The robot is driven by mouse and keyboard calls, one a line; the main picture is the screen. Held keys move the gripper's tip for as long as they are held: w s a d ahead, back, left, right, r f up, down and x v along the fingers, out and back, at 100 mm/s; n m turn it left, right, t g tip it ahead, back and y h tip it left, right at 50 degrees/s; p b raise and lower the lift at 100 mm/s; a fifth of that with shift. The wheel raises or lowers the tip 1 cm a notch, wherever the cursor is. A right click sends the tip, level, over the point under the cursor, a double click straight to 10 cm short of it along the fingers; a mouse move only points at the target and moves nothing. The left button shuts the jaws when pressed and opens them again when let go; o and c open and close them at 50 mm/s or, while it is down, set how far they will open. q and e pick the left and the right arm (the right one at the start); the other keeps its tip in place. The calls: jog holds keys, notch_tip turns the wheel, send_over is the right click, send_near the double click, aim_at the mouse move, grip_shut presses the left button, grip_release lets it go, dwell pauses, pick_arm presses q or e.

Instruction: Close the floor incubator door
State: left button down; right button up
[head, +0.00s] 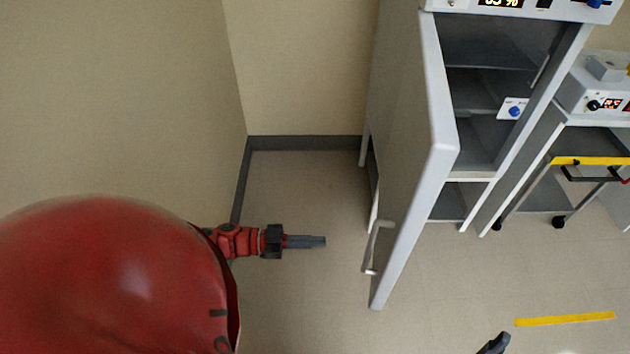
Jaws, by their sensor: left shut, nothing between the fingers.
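The floor incubator (497,170) stands at the upper right, its dark interior with shelves showing. Its grey door (420,160) is open, swung out toward me, with its outer face turned left. The door handle (375,247) is a pale vertical bar low on that outer face, near the free edge. My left gripper (305,241) is shut and empty over the floor, left of the handle and apart from it. A dark tip of what looks like my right gripper (495,343) shows at the bottom edge; its jaws cannot be made out.
A control panel (530,8) with a lit display sits above the incubator opening. To the right stand another unit (590,85) with a red display and a wheeled cart with a yellow edge (595,160). Walls close off the left and back. The floor left of the door is clear.

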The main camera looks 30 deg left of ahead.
pick_arm(q)
jog(key=p+x, duration=0.2)
jog(key=x, duration=0.8)
jog(key=shift+w+d+p, duration=0.2)
jog(key=shift+d+p, duration=0.05)
jog(key=shift+p, duration=0.1)
jog(key=shift+d, duration=0.1)
